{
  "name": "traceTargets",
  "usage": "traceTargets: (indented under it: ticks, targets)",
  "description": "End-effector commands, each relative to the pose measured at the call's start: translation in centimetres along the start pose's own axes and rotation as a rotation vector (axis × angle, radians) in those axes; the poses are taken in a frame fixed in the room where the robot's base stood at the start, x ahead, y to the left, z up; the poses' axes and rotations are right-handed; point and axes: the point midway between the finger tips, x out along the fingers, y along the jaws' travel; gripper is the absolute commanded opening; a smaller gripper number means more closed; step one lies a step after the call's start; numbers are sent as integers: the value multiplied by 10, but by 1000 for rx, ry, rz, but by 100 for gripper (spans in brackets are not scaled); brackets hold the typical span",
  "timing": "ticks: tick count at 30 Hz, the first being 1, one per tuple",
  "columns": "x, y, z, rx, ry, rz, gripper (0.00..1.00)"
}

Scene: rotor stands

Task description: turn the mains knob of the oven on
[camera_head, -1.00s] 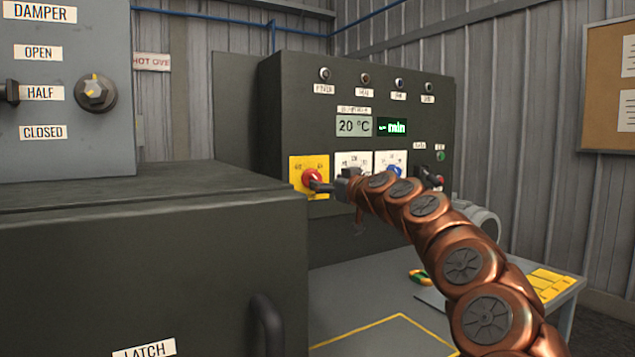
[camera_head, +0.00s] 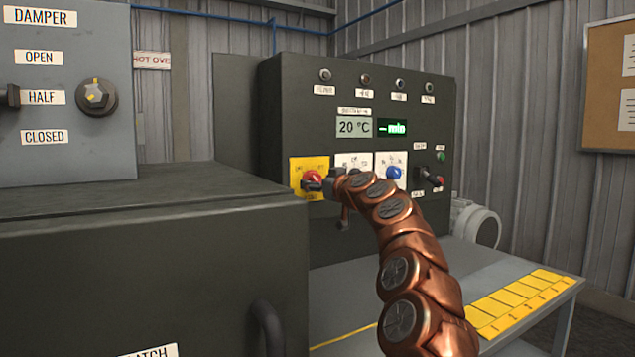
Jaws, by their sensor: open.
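The oven's control panel (camera_head: 420,110) stands upright at the centre of the view. The mains knob (camera_head: 313,176) is red and sits on a yellow plate (camera_head: 298,166) at the panel's lower left. My gripper (camera_head: 312,186) is at the lower part of the red knob, with its dark fingers in front of it. The fingers are small here, and I cannot tell whether they touch the knob. The gripper is open. It partly hides the knob and the plate, so the knob's pointer is not clear. The display reads 20 °C (camera_head: 354,127) and the green one shows a dash and "min" (camera_head: 392,127).
A white plate with a blue knob (camera_head: 394,172) and a dark switch (camera_head: 424,173) sit right of my arm. A large dark box with a handle (camera_head: 267,325) fills the lower left. The grey table (camera_head: 460,262) carries yellow numbered squares (camera_head: 510,300).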

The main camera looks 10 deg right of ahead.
Motion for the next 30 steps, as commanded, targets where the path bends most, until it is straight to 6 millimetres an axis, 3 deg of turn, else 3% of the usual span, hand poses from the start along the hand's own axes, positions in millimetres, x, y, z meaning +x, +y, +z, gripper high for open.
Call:
traceTargets:
  ticks: [12,30]
  targets:
    - [2,0,0,0,1,0,73]
    - [3,-4,0,0,1,-1,14]
